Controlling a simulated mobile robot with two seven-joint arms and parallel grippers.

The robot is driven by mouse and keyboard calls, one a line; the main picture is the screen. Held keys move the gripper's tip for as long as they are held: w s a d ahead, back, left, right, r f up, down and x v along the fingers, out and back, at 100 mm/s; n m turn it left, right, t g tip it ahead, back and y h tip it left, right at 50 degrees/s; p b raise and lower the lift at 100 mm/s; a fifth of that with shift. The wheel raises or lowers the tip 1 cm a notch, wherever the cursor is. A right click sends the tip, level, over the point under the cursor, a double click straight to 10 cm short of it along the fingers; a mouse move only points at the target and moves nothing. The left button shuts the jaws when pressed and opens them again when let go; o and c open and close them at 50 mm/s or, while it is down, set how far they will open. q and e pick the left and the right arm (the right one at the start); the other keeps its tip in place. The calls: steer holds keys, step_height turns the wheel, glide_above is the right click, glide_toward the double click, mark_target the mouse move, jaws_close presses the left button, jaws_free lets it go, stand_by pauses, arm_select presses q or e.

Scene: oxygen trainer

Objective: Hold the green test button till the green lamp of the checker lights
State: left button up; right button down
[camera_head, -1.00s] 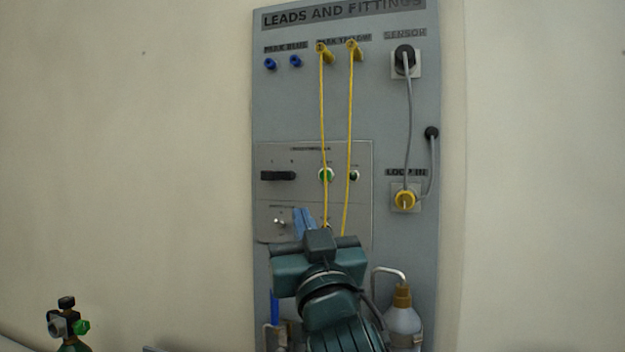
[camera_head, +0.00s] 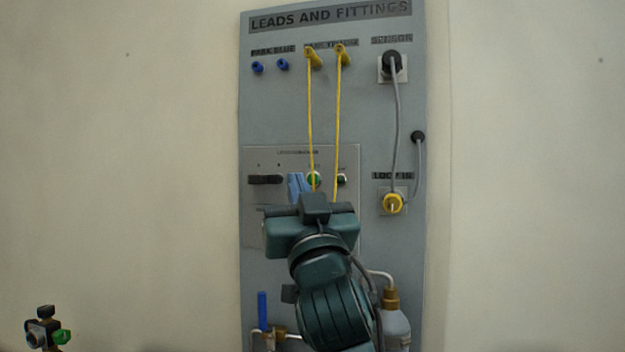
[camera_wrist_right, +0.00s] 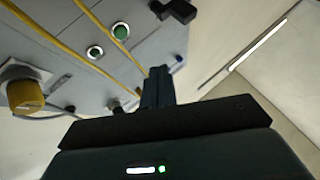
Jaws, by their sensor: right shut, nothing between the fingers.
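The checker (camera_head: 265,160) is a grey panel on the board, with a round green button (camera_head: 314,179) in a pale ring. A smaller, dark round fitting (camera_head: 342,180), perhaps the lamp, sits to its right and looks unlit. In the right wrist view the green button (camera_wrist_right: 121,31) and the smaller fitting (camera_wrist_right: 95,52) show at upper left. My right gripper (camera_head: 298,185) has its blue fingers shut and empty, just left of the button in the head view. The wrist view shows the fingers (camera_wrist_right: 158,80) apart from the button. My left gripper is not in view.
Two yellow leads (camera_head: 337,120) hang across the checker, one passing over the button. A black handle (camera_head: 265,180) is left of the fingers. A grey cable (camera_head: 397,130) runs to a yellow plug (camera_head: 392,203).

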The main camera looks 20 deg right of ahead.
steer(key=shift+w+d, duration=0.55)
steer(key=shift+w, duration=0.25)
steer(key=shift+w+d, duration=0.55)
steer(key=shift+w, duration=0.3)
steer(key=shift+w+d, duration=0.55)
steer(key=shift+w, duration=0.25)
steer(key=shift+w, duration=0.1)
steer(key=shift+w+d, duration=0.2)
steer(key=shift+w, duration=0.05)
steer(key=shift+w+d+p, duration=0.25)
steer(key=shift+w+p, duration=0.1)
stand_by(2.3)
steer(key=shift+s+a, duration=0.45)
steer(key=shift+s, duration=0.2)
steer(key=shift+s, duration=0.1)
steer(key=s+a, duration=0.1)
steer(key=s, duration=0.1)
steer(key=s+a, duration=0.2)
stand_by(0.5)
